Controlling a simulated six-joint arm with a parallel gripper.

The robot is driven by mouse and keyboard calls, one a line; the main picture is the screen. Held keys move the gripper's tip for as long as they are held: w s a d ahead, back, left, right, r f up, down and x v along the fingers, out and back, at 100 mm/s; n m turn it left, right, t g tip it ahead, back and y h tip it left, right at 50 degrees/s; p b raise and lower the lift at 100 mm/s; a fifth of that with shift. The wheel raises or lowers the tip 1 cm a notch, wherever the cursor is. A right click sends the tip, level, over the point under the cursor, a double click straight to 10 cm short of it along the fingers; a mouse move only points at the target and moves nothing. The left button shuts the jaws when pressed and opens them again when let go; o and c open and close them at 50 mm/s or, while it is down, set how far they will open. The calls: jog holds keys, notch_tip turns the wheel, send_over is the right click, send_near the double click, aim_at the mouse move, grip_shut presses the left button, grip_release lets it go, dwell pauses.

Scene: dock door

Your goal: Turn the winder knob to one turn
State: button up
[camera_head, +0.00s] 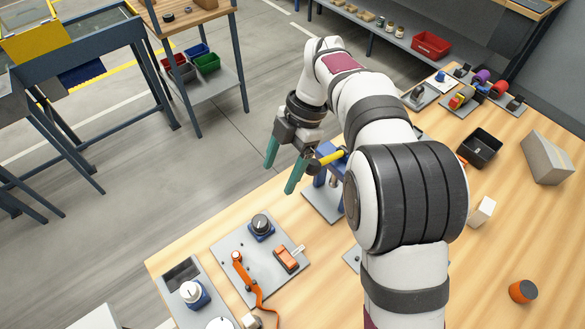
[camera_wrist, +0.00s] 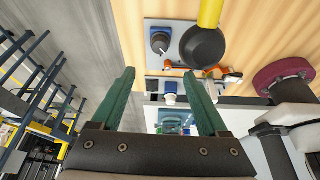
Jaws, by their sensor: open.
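A black knob (camera_head: 261,221) with a pale pointer line stands on a blue base on a grey plate (camera_head: 226,245); it also shows in the wrist view (camera_wrist: 160,41). A pale, silver-topped knob (camera_head: 191,290) on a blue base stands on a panel at the lower left, also in the wrist view (camera_wrist: 170,91). No label shows which one is the winder knob. My gripper (camera_head: 281,171) is open and empty, above and beyond the table's far left edge. Its teal fingers point toward the table in the wrist view (camera_wrist: 159,73). It touches neither knob.
A blue stand (camera_head: 330,163) with a yellow lever (camera_head: 331,157) is close beside my gripper; in the wrist view its black round end (camera_wrist: 203,47) is near. An orange handle (camera_head: 237,258) and orange switch (camera_head: 286,259) share the grey plate.

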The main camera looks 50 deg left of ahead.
aim_at(260, 221)
jog(key=x, duration=1.5)
grip_shut()
